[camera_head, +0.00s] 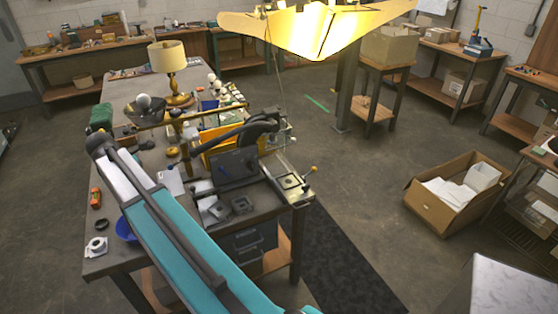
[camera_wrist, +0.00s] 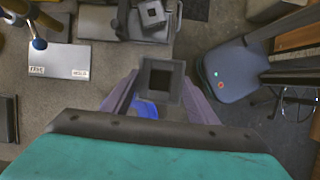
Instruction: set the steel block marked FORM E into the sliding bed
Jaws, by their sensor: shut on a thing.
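In the wrist view my gripper (camera_wrist: 160,100) is shut on a grey steel block (camera_wrist: 160,66) with a square opening. The block is held between the two fingers, and no marking on it can be read. In the head view the sliding bed (camera_head: 290,200) appears as a pale metal plate with a square piece on it, right of the dark press. Steel blocks lie in front of the press, one at the right (camera_head: 242,205) and one at the left (camera_head: 218,211). My gripper cannot be made out in the head view.
The press (camera_head: 237,168) and a brass lamp (camera_head: 175,90) stand on the crowded bench. In the wrist view a labelled pale plate (camera_wrist: 60,55) lies at left, another square-holed block (camera_wrist: 152,14) at top, and a dark rounded seat-like thing (camera_wrist: 232,75) at right.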

